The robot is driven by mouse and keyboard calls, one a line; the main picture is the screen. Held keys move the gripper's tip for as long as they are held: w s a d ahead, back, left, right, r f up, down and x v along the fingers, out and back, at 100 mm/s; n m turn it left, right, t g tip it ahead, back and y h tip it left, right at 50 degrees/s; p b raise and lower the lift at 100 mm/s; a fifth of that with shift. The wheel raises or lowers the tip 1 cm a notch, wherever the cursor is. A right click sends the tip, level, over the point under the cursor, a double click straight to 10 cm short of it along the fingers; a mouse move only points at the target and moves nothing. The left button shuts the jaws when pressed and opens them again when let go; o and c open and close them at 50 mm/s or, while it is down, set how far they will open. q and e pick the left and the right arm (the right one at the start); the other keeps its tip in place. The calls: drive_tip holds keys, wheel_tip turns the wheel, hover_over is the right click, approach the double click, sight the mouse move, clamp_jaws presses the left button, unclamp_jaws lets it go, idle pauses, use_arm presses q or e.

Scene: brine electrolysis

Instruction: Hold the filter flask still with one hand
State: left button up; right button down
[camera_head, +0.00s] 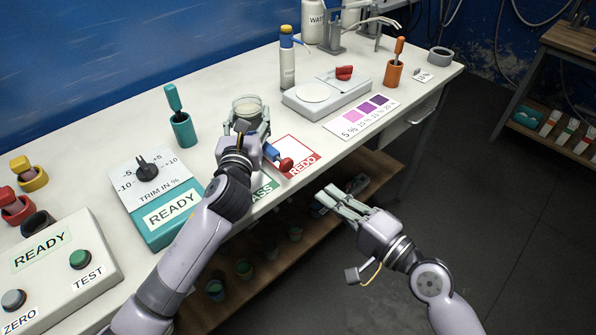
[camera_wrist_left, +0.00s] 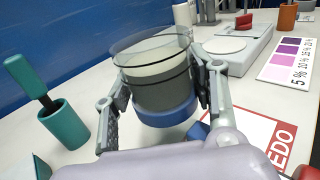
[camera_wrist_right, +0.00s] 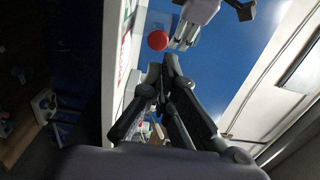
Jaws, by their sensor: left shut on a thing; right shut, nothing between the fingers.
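The filter flask appears to be the glass vessel (camera_head: 246,104) with a pale filling, at the middle of the white table. In the left wrist view the vessel (camera_wrist_left: 160,88) has a wide clear rim, dark bands and a blue base, and looks upright. My left gripper (camera_head: 247,127) is shut on it, with one finger on each side. A blue part with a red end (camera_head: 286,164) shows beside the gripper; whether it joins the vessel is hidden. My right gripper (camera_head: 340,200) is shut and empty, off the table's front edge. Its closed fingers show in the right wrist view (camera_wrist_right: 165,80).
A red-edged REDO card (camera_head: 301,146) lies right of the vessel. A teal cup with a stopper-like tool (camera_head: 183,130) and a trim box (camera_head: 150,185) stand left. A scale (camera_head: 313,93) and a colour chart (camera_head: 362,117) are at right. A lower shelf (camera_head: 300,246) runs below.

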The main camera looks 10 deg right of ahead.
sight(289, 166)
drive_tip(key=x, duration=0.9)
drive_tip(key=shift+w+a, duration=0.2)
drive_tip(key=shift+w, duration=0.05)
drive_tip(key=shift+x, duration=1.3)
drive_tip(key=shift+s+d, duration=0.1)
drive_tip(key=shift+s, duration=0.05)
drive_tip(key=v, duration=1.4)
